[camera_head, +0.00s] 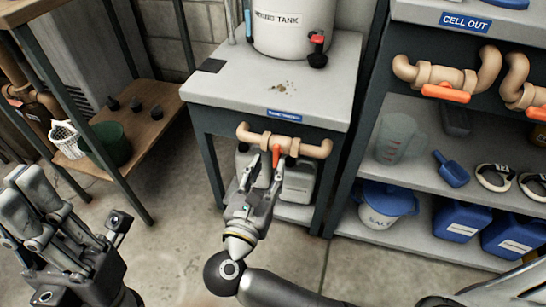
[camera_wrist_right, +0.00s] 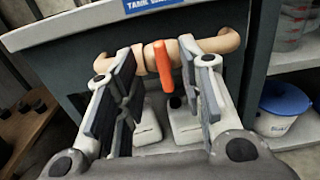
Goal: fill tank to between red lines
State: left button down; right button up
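A white tank (camera_head: 292,32) stands on a grey bench (camera_head: 228,84); its top is cut off and no red lines show. A tan pipe (camera_head: 315,149) with an orange valve handle (camera_head: 276,155) runs along the bench front, under a blue label. In the right wrist view the orange handle (camera_wrist_right: 163,66) points down from the pipe, between the fingers. My right gripper (camera_head: 263,172) is open, its fingertips just in front of the handle, one on each side; contact cannot be told. My left gripper (camera_head: 30,200) is at the lower left, away from the bench; its finger gap is unclear.
A right shelf holds more pipes with orange valves (camera_head: 445,93), a clear jug (camera_head: 395,138), a blue scoop (camera_head: 451,170), a blue-lidded salt tub (camera_head: 384,203) and blue containers (camera_head: 460,220). A left rack holds a green bucket (camera_head: 112,145). Floor between is clear.

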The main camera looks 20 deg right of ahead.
aim_at(275, 151)
jog(key=b+x, duration=0.1)
jog(key=x, duration=0.4)
jog(key=shift+d, duration=0.1)
grip_shut()
